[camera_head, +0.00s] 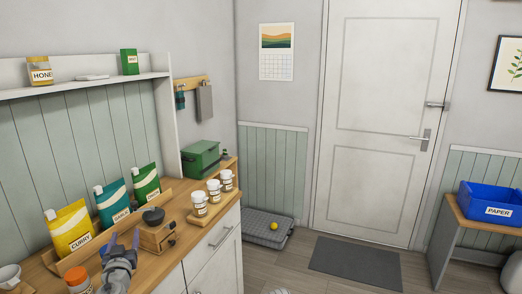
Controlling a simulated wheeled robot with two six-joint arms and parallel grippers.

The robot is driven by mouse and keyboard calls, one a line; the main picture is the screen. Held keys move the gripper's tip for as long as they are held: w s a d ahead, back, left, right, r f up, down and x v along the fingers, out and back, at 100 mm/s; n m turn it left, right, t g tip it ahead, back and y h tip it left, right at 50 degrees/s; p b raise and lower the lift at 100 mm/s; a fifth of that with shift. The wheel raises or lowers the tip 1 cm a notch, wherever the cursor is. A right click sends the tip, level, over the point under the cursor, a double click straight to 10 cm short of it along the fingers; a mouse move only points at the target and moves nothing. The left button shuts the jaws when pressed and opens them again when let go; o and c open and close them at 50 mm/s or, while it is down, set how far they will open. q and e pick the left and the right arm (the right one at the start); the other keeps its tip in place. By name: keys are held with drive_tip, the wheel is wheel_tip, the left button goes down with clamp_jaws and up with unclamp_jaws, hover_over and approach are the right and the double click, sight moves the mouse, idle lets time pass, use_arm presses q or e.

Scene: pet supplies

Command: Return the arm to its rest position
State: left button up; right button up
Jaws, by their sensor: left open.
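My left gripper (124,240) is in the lower left of the head view, over the front of the wooden counter (216,222). Its two fingers point up in the picture and stand apart, with nothing seen between them. A small wooden drawer box (160,238) with a dark bowl (153,216) on top is just right of the fingers. An orange-lidded jar (77,279) stands to the left of my left arm. I cannot tell whether the gripper touches anything. My right gripper is not in view.
Yellow curry (70,228), teal (113,203) and green (146,184) pouches stand in a wooden rack behind the gripper. Several white jars (199,204) and a green box (201,160) are farther right. A blue paper bin (490,205) stands at right. The floor by the door mat (355,263) is clear.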

use_arm(q)
drive_tip(key=s+d+f+m+g, duration=0.1)
drive_tip(key=s+d+f+g, duration=0.35)
drive_tip(key=d+f, duration=0.45)
drive_tip(key=s+d+f+g, duration=0.3)
drive_tip(key=d+f+g, duration=0.4)
drive_tip(key=d, duration=0.4)
drive_tip(key=s+d+f+m+g+h, duration=0.2)
drive_tip(key=s+d+m, duration=0.1)
drive_tip(key=s+d, duration=0.3)
drive_tip(key=s+d+f+m+g+h, duration=0.2)
drive_tip(key=s+d+f+m+g, duration=0.1)
drive_tip(key=s+d, duration=0.4)
drive_tip(key=shift+s+d+f+m+g+h+p, duration=0.25)
drive_tip(key=shift+d+m+g+h+p, duration=0.1)
drive_tip(key=shift+d, duration=0.3)
drive_tip(key=shift+w, duration=0.15)
